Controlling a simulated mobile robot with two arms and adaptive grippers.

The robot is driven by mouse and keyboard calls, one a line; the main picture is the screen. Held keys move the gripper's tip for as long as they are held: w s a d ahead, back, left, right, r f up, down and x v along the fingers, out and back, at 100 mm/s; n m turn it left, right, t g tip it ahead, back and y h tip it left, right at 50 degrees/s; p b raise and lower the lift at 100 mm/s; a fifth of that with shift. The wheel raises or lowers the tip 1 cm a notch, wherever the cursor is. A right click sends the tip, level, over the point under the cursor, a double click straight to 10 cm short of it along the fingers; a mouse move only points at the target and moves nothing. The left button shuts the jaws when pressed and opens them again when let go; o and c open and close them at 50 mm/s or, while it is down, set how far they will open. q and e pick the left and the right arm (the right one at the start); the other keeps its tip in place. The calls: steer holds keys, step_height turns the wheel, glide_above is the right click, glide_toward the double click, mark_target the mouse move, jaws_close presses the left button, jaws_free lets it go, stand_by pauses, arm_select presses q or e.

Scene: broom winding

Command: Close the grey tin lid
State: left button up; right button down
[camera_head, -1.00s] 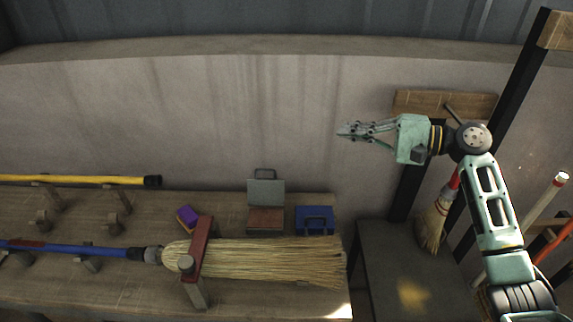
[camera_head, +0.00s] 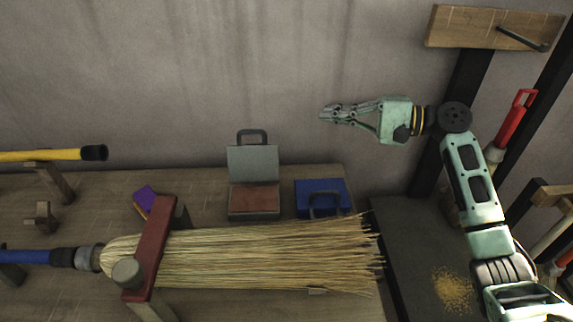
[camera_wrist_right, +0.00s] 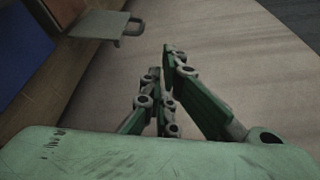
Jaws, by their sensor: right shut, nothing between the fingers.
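The grey tin (camera_head: 253,202) stands at the back of the workbench, with a reddish-brown inside showing. Its grey lid (camera_head: 253,163) stands up open at the back, with a handle on its top edge. In the right wrist view the lid (camera_wrist_right: 97,25) shows at the upper left, with its handle sticking out. My right gripper (camera_head: 325,114) is shut and empty, above and to the right of the tin, pointing left in front of the wall. Its fingers also show in the right wrist view (camera_wrist_right: 163,62), apart from the lid. My left gripper is not in view.
A blue tin (camera_head: 322,196) with a handle stands just right of the grey tin. A large straw broom head (camera_head: 250,258) lies in front, under a red clamp bar (camera_head: 152,245). A purple block (camera_head: 145,196) lies to the left. The wall is close behind the bench.

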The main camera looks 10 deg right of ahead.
step_height(320, 180, down, 10)
steer(key=b, duration=0.8)
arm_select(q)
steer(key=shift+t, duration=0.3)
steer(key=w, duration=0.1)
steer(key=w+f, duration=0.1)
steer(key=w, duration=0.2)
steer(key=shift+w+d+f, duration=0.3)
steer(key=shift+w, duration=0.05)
arm_select(e)
steer(key=x, duration=1)
steer(key=shift+w, duration=0.2)
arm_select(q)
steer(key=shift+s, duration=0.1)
arm_select(e)
steer(key=shift+s, duration=0.1)
